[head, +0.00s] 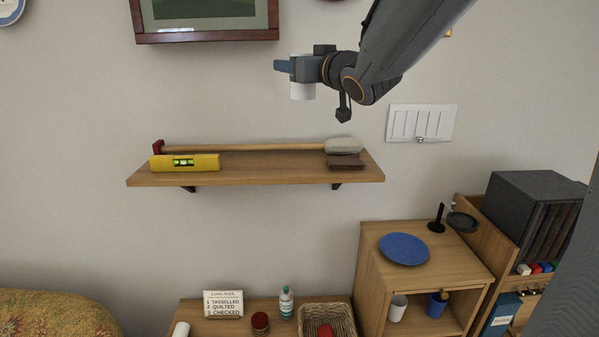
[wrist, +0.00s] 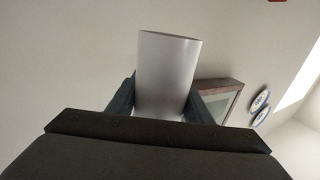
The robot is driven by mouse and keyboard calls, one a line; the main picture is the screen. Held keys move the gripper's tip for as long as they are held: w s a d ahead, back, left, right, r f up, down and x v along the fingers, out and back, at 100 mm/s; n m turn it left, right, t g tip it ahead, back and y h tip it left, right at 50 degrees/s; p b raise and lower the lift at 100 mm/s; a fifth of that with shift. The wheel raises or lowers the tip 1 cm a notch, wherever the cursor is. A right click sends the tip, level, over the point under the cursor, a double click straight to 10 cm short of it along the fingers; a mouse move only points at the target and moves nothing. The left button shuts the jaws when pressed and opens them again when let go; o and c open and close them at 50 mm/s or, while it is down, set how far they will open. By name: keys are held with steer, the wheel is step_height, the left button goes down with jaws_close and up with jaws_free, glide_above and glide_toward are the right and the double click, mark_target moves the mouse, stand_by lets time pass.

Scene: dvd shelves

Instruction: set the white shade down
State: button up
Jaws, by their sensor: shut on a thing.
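The white shade (wrist: 166,75) is a plain white cylinder held between the two fingers of my gripper (wrist: 163,100) in the wrist view. In the head view the shade (head: 302,91) hangs in the air below and beside my gripper (head: 286,67), well above the wooden wall shelf. My gripper is shut on the shade. The shade's lower part is hidden behind the gripper body in the wrist view.
The wall shelf (head: 255,173) carries a yellow level (head: 185,163), a long-handled mallet (head: 250,147) and a brown item (head: 346,161). A framed picture (head: 207,37) hangs above. Below right, a wooden cabinet (head: 445,262) bears a blue plate (head: 404,249). A wicker basket (head: 342,310) stands lower.

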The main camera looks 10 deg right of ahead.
steer(key=f+b, duration=0.2)
steer(key=f, duration=0.4)
steer(key=w+f+b, duration=0.1)
steer(key=f+b, duration=0.1)
steer(key=f, duration=0.4)
steer(key=w+f+b, duration=0.1)
steer(key=f, duration=0.5)
steer(key=shift+w+b, duration=0.1)
steer(key=shift+b, duration=0.3)
steer(key=shift+f, duration=0.1)
steer(key=shift+f, duration=0.15)
steer(key=o, duration=1.1)
